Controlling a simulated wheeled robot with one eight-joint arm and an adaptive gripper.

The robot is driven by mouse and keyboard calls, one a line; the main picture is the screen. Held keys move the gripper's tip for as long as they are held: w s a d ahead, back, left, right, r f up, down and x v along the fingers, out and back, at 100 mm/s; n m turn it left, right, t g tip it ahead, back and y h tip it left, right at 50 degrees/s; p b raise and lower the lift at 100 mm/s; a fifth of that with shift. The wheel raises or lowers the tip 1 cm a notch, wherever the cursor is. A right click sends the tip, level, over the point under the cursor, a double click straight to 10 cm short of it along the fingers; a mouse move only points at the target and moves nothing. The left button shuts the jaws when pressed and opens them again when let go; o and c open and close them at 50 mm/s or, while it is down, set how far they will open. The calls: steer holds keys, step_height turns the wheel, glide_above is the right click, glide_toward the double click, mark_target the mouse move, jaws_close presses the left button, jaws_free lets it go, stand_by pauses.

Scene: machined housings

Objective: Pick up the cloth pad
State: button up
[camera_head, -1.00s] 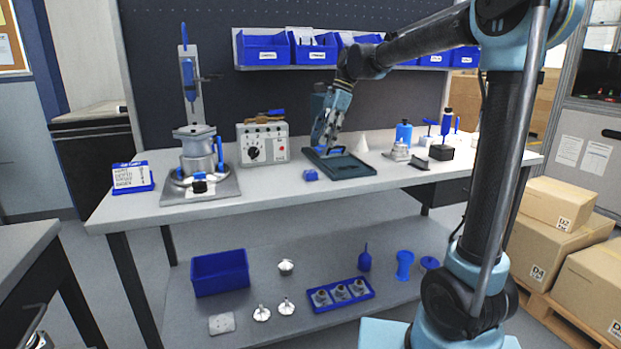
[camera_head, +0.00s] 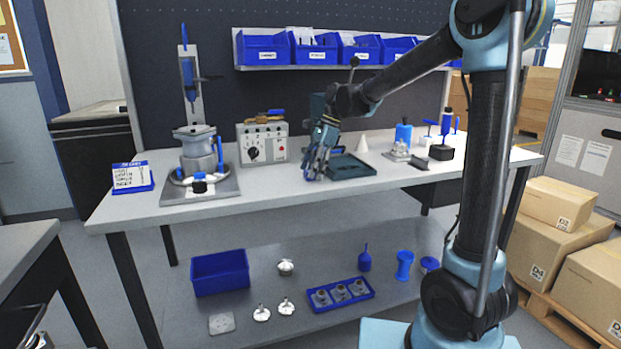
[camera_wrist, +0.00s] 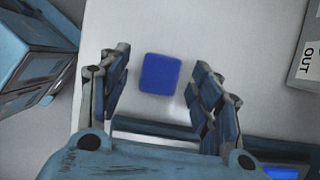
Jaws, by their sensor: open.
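The cloth pad is a small blue square (camera_wrist: 160,73) lying flat on the light grey bench top in the wrist view. My gripper (camera_wrist: 159,66) is open, with one finger on each side of the pad and clear space between. How high the fingers are above the bench is hard to tell. In the head view my gripper (camera_head: 315,172) points down near the front of the bench, at the left end of the dark green tray (camera_head: 373,171). There the fingers largely cover the pad.
The tray lies right of my gripper. A switch box (camera_head: 264,145) stands behind left, and a metal fixture (camera_head: 198,160) stands farther left. The bench front left of the gripper is clear.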

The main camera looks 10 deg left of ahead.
steer(key=shift+f, duration=0.1)
steer(key=c, duration=1.1)
step_height(320, 180, up, 10)
steer(key=shift+r, duration=0.1)
